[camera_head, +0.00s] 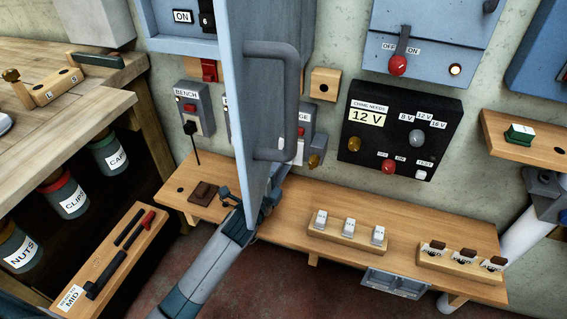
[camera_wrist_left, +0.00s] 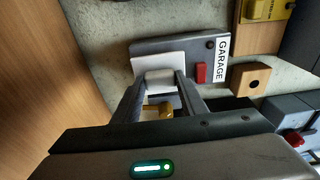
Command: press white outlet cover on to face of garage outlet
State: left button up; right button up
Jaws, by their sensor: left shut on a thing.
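The garage outlet is a grey box (camera_wrist_left: 195,52) labelled GARAGE with a red switch, on the wall in the left wrist view. In the head view its right part (camera_head: 307,124) shows past a blue-grey door's edge. My left gripper (camera_wrist_left: 160,84) is shut on the white outlet cover (camera_wrist_left: 157,62), which lies over the left part of the box's face. I cannot tell whether the cover is seated or only against it. In the head view the door hides my left fingers; a white patch (camera_head: 299,152) shows at the box. My right gripper is not in view.
The open door (camera_head: 250,110) with its handle stands in front of the garage outlet. The BENCH outlet (camera_head: 194,108) is to its left, a black 12 V panel (camera_head: 398,130) to its right. A wooden shelf (camera_head: 345,205) below carries a brown plate (camera_head: 203,194) and small blocks.

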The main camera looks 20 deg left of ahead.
pick_arm(q)
jog(key=shift+w, duration=0.45)
dwell(0.5)
jog(key=o, duration=1.3)
jog(key=shift+c, duration=0.2)
jog(key=s+a, duration=0.2)
jog(key=s, duration=1.5)
jog(key=shift+a, duration=0.25)
jog(key=shift+s, duration=0.2)
jog(key=shift+s+a+p, duration=0.1)
jog(key=shift+s+p, duration=0.35)
jog(key=shift+s, duration=1.45)
